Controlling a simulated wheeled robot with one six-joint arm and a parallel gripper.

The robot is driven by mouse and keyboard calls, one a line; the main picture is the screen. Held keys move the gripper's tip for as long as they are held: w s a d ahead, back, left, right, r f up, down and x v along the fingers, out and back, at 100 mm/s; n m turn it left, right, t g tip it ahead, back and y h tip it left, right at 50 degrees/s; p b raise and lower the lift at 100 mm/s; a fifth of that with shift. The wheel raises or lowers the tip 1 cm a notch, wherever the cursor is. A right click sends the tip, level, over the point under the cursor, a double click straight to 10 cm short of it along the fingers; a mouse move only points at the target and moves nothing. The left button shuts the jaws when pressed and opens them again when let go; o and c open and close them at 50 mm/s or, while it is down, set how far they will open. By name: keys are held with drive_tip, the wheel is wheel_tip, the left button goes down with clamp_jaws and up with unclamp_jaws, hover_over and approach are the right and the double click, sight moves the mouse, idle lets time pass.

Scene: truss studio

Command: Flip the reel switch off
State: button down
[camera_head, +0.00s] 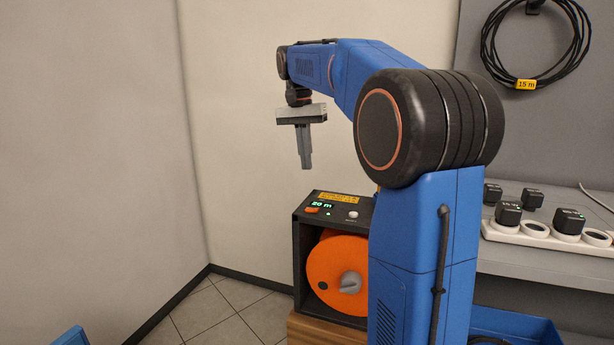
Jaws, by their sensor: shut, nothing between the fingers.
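The cable reel (340,272) is an orange drum with a grey knob, set in a dark box on a wooden stand. On the box's top panel are an orange switch (312,210), a lit green display (322,204) reading about 20 m, a small green light and a round pale button (352,214). My gripper (306,164) points down with its fingers together, empty, in the air above the left part of the reel box, apart from it. My arm hides the right side of the box. I cannot tell the switch's exact position.
A grey bench (520,258) at right holds a white power strip (535,234) with several black plugs. A coiled black cable (490,40) tagged 15 m hangs on the wall panel. A blue bin (520,326) stands below. Tiled floor at left is mostly clear up to the walls.

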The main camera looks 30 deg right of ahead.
sight(316, 209)
drive_tip(key=shift+w+r, duration=0.1)
drive_tip(key=shift+r, duration=0.8)
drive_tip(key=shift+s+d+r, duration=0.15)
drive_tip(key=shift+s+d, duration=0.05)
drive_tip(key=shift+d, duration=0.2)
drive_tip(key=f, duration=0.4)
drive_tip(key=s+f, duration=0.1)
drive_tip(key=f, duration=0.4)
drive_tip(key=d+f, duration=0.1)
drive_tip(key=f, duration=0.4)
drive_tip(key=shift+s, duration=0.15)
